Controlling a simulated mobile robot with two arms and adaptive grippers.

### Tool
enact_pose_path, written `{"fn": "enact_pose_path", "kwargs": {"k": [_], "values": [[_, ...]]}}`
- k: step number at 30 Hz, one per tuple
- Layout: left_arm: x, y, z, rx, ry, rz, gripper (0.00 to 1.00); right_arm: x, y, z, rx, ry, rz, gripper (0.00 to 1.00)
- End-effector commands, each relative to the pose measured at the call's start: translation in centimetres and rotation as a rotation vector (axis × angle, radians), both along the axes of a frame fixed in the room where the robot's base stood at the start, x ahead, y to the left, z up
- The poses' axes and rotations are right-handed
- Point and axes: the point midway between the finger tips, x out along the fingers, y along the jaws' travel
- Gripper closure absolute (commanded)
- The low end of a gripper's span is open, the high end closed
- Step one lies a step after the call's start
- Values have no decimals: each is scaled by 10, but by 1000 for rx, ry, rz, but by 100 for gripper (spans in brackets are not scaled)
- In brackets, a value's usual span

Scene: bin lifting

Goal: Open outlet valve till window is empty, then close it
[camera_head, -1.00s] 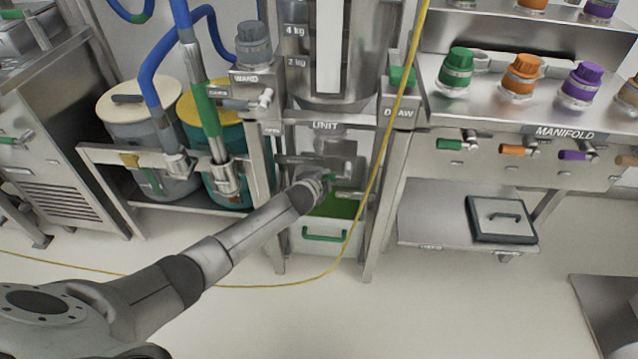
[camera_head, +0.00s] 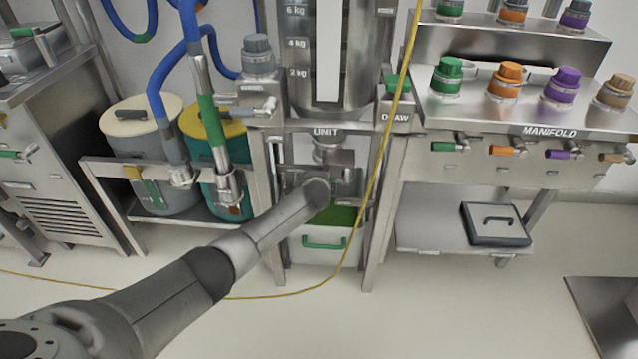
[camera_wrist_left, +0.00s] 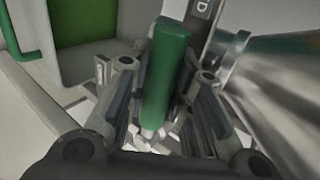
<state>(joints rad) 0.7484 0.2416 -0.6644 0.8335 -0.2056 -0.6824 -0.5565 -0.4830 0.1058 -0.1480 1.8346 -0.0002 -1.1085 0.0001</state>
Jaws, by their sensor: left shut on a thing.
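The hopper marked UNIT (camera_head: 367,70) stands in a steel frame at the centre of the head view. Its tall window (camera_head: 327,55) looks plain white beside the kg marks. The outlet pipe (camera_head: 330,150) hangs below it. My left arm reaches into the frame under the hopper, and its wrist hides the gripper there. In the left wrist view, my left gripper (camera_wrist_left: 166,72) is shut around a green handle (camera_wrist_left: 168,65), apparently the outlet valve's lever. The valve's exact angle cannot be told. My right gripper is out of view.
A white bin (camera_head: 322,256) with a green handle and green inside stands under the outlet. A yellow cable (camera_head: 385,130) hangs across the frame's right side. The manifold bench (camera_head: 520,133) is at right, lidded drums (camera_head: 143,122) at left.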

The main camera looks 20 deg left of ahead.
Motion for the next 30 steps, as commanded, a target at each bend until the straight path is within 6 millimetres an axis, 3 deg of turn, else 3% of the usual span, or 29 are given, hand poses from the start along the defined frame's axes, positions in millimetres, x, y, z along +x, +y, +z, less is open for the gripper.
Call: {"fn": "enact_pose_path", "kwargs": {"k": [5, 6, 11, 23, 30], "values": [[1, 0, 2, 9, -1, -6, 100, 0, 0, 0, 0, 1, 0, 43], [1, 0, 2, 9, -1, -6, 75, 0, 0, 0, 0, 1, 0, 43], [1, 0, 1, 6, -1, -4, 57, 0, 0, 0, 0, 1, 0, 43], [-2, 0, 2, 3, 0, -1, 57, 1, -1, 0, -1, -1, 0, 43], [-15, -4, 11, 3, -2, -2, 57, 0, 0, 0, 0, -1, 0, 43]]}}
